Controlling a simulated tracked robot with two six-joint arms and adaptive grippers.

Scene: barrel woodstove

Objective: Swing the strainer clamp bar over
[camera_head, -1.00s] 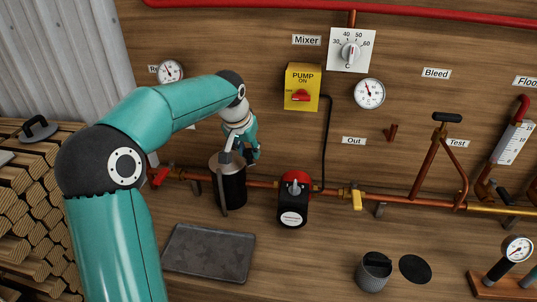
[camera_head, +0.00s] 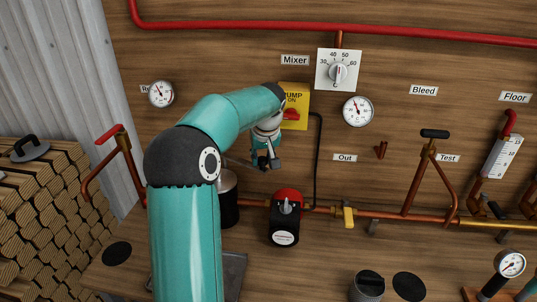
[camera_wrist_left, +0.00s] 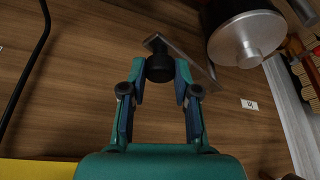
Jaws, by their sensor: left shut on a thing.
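The strainer (camera_head: 229,205) is a dark cylinder on the pipe, partly hidden behind my left arm in the head view. Its round metal top shows at the upper right of the left wrist view (camera_wrist_left: 246,38). The clamp bar (camera_wrist_left: 190,61) is a thin grey bar with a black knob (camera_wrist_left: 160,69). In the head view the bar (camera_head: 240,163) reaches left from my gripper, above the strainer. My left gripper (camera_head: 265,161) is up and right of the strainer, its fingers closed on the knob between them.
A yellow pump switch box (camera_head: 296,105) is right behind the gripper. A red-topped pump (camera_head: 285,217) sits on the pipe to the right. A grey tray (camera_head: 236,270) is partly behind my arm. A mesh basket (camera_head: 369,285) and black disc (camera_head: 409,287) lie at lower right.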

